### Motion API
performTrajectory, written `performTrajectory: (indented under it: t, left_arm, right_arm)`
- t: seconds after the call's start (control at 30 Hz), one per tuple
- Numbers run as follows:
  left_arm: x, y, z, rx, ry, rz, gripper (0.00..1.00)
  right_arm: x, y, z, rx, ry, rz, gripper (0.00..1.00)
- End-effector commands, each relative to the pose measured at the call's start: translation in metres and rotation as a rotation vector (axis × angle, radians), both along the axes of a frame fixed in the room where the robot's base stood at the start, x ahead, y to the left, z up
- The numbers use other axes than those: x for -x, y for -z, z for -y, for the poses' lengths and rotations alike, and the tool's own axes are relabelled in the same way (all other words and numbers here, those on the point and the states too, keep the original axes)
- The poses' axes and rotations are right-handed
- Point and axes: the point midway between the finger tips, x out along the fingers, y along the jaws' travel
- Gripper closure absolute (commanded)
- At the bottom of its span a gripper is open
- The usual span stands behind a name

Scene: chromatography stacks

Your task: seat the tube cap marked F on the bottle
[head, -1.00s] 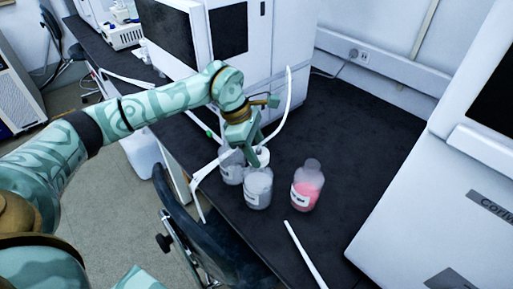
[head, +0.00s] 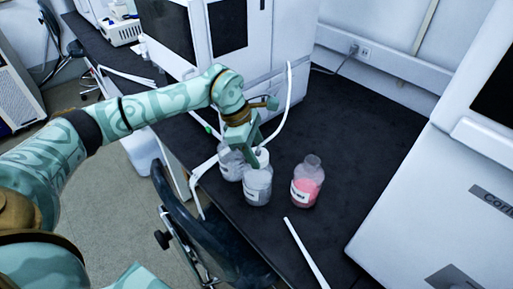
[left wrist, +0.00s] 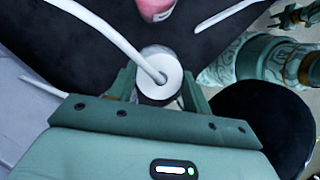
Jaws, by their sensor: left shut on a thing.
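My left gripper (head: 256,156) points down over the front clear bottle (head: 257,188), which stands upright with a white label. It is shut on a white round tube cap (left wrist: 160,66), held between both fingers in the left wrist view. A white tube rises from the cap's middle. In the head view the cap (head: 263,156) shows partly beside a finger, at the bottle's neck. Whether it touches the neck is hidden. No letter can be read on it.
Another clear bottle (head: 230,164) stands close behind on the left. An open bottle with pink liquid (head: 306,184) stands to the right. A loose white tube (head: 305,254) lies near the front edge of the black bench (head: 350,140). White instruments stand behind and to the right.

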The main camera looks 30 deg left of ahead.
Motion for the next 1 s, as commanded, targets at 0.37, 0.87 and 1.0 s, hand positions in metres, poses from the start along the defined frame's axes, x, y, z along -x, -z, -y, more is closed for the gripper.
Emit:
performTrajectory:
  t: [0.37,0.87,1.0]
  left_arm:
    - [-0.0002,0.0021,-0.0002,0.0,0.0,0.001,0.75]
    - [-0.0002,0.0075,-0.0002,0.0,0.0,0.001,0.26]
    - [-0.0002,0.0075,-0.0002,0.0,0.0,0.001,0.26]
  right_arm:
    - [0.0003,0.0005,0.0001,0.0,0.0,-0.001,0.64]
    - [0.0007,0.0016,0.0003,0.001,0.0,-0.002,0.64]
    - [0.0008,0.0016,0.0003,0.001,0.0,-0.002,0.64]
